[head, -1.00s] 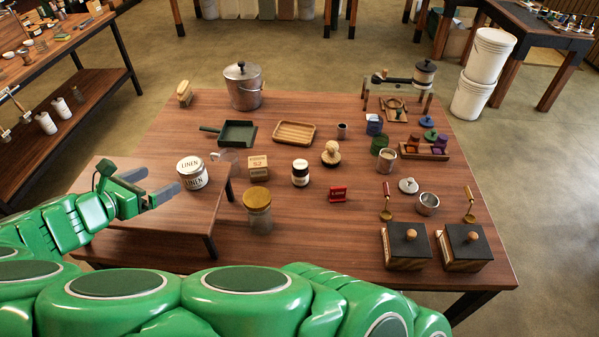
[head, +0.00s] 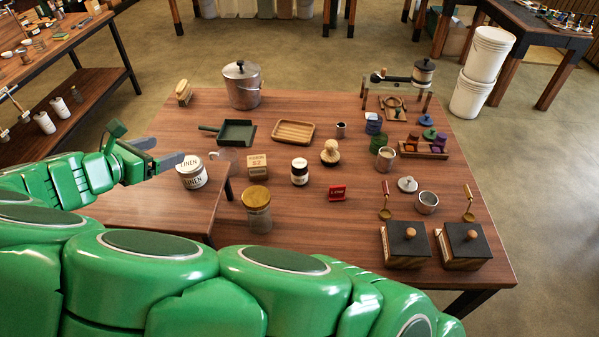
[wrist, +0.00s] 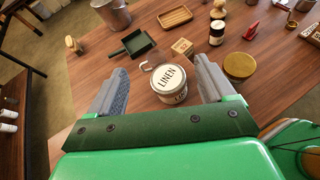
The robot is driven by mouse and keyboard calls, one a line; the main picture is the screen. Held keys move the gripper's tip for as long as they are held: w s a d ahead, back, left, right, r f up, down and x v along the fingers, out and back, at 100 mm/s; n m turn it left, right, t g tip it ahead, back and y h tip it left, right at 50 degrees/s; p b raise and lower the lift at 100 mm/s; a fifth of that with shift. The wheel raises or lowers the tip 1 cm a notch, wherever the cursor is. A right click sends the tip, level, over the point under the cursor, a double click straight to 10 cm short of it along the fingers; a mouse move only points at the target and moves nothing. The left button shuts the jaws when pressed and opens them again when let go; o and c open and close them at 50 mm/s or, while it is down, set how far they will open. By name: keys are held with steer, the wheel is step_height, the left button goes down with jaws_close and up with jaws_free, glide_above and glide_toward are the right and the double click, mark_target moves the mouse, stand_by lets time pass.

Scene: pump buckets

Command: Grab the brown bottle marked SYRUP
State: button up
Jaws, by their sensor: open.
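A small brown bottle (head: 299,172) with a white label and pale cap stands upright near the middle of the table; its label is too small to read. It also shows in the wrist view (wrist: 217,32), at the upper right, beyond the right finger. My gripper (head: 172,161) is open and empty at the left of the table, well left of the bottle. In the wrist view, the gripper's (wrist: 160,66) fingers are spread, with a white LINEN tin (wrist: 171,84) visible between them; I cannot tell if they surround it.
The LINEN tin (head: 191,172) stands on a raised wooden board (head: 150,205), between gripper and bottle. A wooden block (head: 257,166) is just left of the bottle, a gold-lidded jar (head: 257,207) in front-left. A wooden knob-topped piece (head: 330,152) and red stand (head: 337,192) lie right.

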steer(key=w+d+m, duration=0.2)
steer(key=w+d, duration=0.3)
steer(key=w, duration=0.3)
steer(key=m+g+y, duration=0.4)
steer(key=m+y, duration=0.2)
steer(key=m, duration=0.5)
glide_above(301, 164)
steer(key=w+d, duration=0.3)
step_height(301, 164, down, 7)
steer(key=s+r+m+y, duration=0.6)
steer(key=r+m+y, duration=0.15)
steer(key=y, duration=0.25)
step_height(301, 164, down, 21)
steer(key=shift+t+h, duration=0.3)
steer(key=shift+t, duration=0.1)
steer(key=shift+x, duration=3.6)
steer(key=shift+d+f, duration=0.1)
steer(key=shift+c, duration=0.2)
